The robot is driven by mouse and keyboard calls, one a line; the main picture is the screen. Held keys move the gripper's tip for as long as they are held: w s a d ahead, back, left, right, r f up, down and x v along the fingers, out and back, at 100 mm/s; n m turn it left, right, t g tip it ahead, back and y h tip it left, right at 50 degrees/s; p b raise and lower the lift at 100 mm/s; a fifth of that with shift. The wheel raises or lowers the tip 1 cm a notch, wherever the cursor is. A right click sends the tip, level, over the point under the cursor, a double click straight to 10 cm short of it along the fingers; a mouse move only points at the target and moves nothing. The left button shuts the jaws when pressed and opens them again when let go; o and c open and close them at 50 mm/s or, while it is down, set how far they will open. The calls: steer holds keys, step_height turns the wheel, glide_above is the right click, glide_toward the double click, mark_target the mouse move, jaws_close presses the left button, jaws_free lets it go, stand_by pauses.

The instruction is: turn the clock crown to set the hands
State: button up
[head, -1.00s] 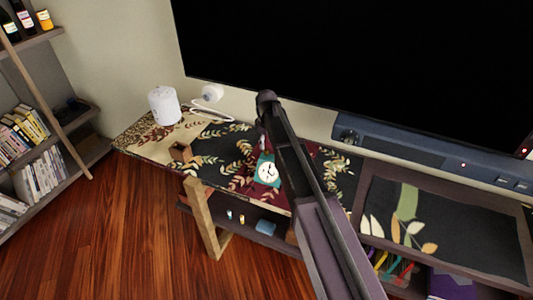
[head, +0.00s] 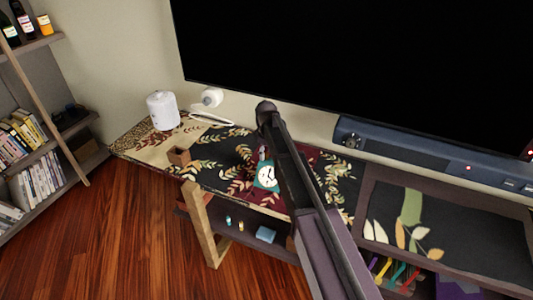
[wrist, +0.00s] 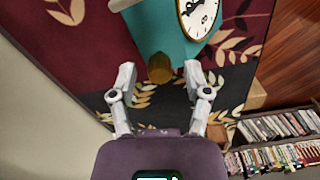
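The clock is a teal block with a white round dial and dark hands. In the head view the clock (head: 267,177) sits on the patterned shelf top, partly covered by my arm. In the wrist view its dial (wrist: 198,14) is cut by the top edge, and its brass crown (wrist: 160,68) sticks out towards my gripper. My gripper (wrist: 159,71) is open, with one finger on each side of the crown. A gap shows between each finger and the crown. My fingers are mostly hidden by my arm in the head view.
A small wooden box (head: 179,156) and a white canister (head: 162,110) stand to the left on the shelf top. A dark screen (head: 380,65) hangs behind, above a blue-grey soundbar (head: 430,157). A bookcase (head: 88,166) stands at far left, with open floor before it.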

jaws_close()
steer(key=shift+d+m, duration=0.1)
steer(key=shift+m, duration=0.3)
steer(key=m, duration=1.2)
steer(key=shift+m, duration=2.5)
